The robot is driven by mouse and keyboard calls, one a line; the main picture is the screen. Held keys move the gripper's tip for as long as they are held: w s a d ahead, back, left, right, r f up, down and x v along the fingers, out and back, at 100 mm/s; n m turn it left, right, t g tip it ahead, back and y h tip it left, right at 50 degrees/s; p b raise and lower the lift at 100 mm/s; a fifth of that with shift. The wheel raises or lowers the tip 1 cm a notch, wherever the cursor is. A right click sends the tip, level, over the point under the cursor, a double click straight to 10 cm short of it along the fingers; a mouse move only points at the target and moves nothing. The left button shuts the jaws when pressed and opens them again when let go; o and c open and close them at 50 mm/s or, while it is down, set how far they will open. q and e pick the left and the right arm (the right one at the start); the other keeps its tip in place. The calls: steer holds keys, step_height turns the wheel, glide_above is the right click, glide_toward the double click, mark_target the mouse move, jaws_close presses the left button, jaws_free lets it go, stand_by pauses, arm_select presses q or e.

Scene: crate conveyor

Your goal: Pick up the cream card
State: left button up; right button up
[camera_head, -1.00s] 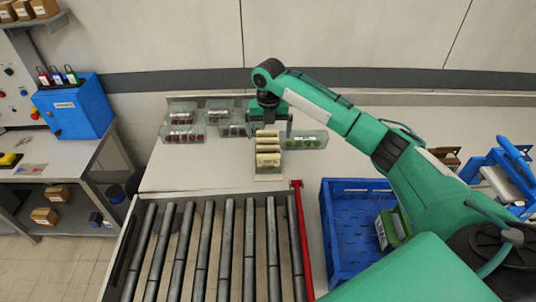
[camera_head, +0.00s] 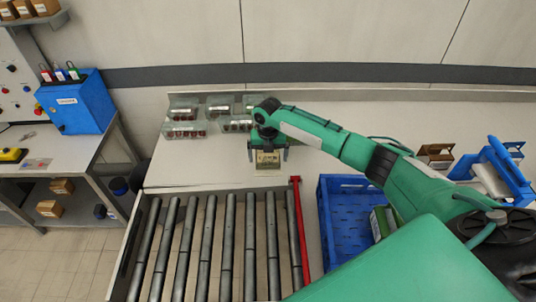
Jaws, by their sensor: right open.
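Cream cards (camera_head: 267,162) stand in a small holder on the table, just behind the roller conveyor. My right gripper (camera_head: 268,152) points down over them, its two fingers apart, one on each side of the front cards. The gripper and wrist hide the rear of the holder, and I cannot tell whether the fingers touch a card. My left gripper does not show.
Clear punnets of dark fruit (camera_head: 186,129) stand at the back left of the table. A roller conveyor (camera_head: 205,245) with a red side rail (camera_head: 299,235) lies in front. A blue crate (camera_head: 345,235) with a green and white box is right of it.

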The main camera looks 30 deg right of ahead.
steer(key=c, duration=1)
steer(key=shift+c, duration=0.2)
